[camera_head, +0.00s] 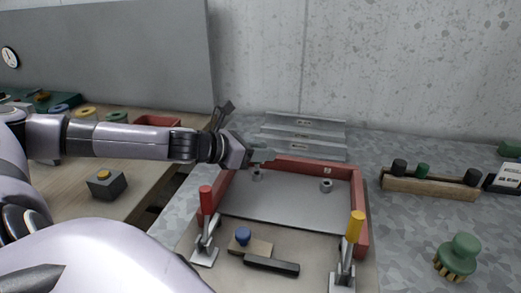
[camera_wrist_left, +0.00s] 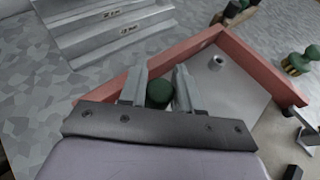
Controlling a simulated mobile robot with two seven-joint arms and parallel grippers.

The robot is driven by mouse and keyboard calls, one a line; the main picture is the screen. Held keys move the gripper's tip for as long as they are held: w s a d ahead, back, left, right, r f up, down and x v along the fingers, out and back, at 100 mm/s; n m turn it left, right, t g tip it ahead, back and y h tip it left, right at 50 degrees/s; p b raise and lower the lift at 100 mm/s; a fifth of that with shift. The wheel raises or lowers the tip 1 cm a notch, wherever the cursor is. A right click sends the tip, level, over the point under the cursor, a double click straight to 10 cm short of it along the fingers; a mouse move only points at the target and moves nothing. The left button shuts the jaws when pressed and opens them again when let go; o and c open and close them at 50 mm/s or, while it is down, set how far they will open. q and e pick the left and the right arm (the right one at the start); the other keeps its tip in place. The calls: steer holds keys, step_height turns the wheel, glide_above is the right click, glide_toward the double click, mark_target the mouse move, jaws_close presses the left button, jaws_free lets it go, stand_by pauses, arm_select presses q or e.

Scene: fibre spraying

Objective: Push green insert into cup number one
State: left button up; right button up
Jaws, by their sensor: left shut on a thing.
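My left gripper (camera_head: 262,155) reaches in from the left over the back left corner of the red-framed grey plate (camera_head: 290,205). In the left wrist view its fingers (camera_wrist_left: 159,82) are shut on a dark green insert (camera_wrist_left: 159,93). Two small grey cups stand on the plate: a left one (camera_head: 257,175) just below the gripper, and a right one (camera_head: 326,186). The left wrist view shows one cup (camera_wrist_left: 217,62) to the right of the fingers, standing apart. I cannot tell whether the insert touches the left cup. My right gripper is not in view.
A red-handled clamp (camera_head: 206,200) and a yellow-handled clamp (camera_head: 354,227) stand at the plate's front corners. A wooden rack (camera_head: 430,186) with black and green pieces and a green brush (camera_head: 460,250) are at right. Stepped grey metal (camera_head: 305,125) lies behind the frame.

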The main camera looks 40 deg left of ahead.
arm_select(q)
steer(key=shift+f+b, duration=0.85)
steer(key=shift+f, duration=0.6)
steer(key=o, duration=1.1)
steer(key=shift+s, duration=0.1)
steer(key=shift+a, duration=0.1)
